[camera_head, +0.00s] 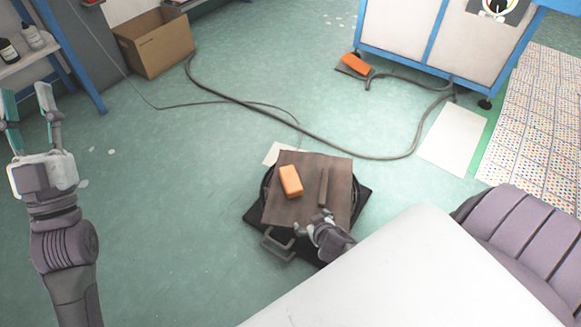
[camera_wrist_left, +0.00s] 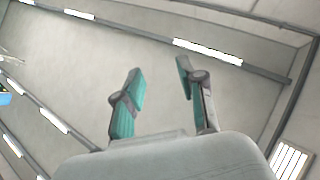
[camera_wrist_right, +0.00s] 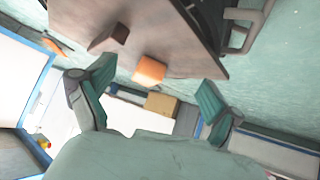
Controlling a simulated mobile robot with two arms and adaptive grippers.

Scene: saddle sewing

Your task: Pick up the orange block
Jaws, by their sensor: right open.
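The orange block (camera_head: 290,181) lies on the left half of a square brown board (camera_head: 300,212), on a low dark stand. A narrow brown bar (camera_head: 323,187) lies right of it on the board. My right gripper (camera_head: 318,222) is at the board's near edge, partly hidden by its own wrist. In the right wrist view its fingers (camera_wrist_right: 157,76) are open and empty; the block (camera_wrist_right: 148,71) shows between them but farther off, apart from both. My left gripper (camera_head: 26,100) is raised at the left, and the left wrist view shows its fingers (camera_wrist_left: 160,70) open and empty.
A grey handle (camera_head: 278,244) sticks out of the stand's near side. A second orange object (camera_head: 356,63) lies by the blue-framed cabinet (camera_head: 400,35). A cable (camera_head: 330,150) crosses the floor behind the board. A white surface (camera_head: 410,280) fills the lower right. Floor left of the stand is clear.

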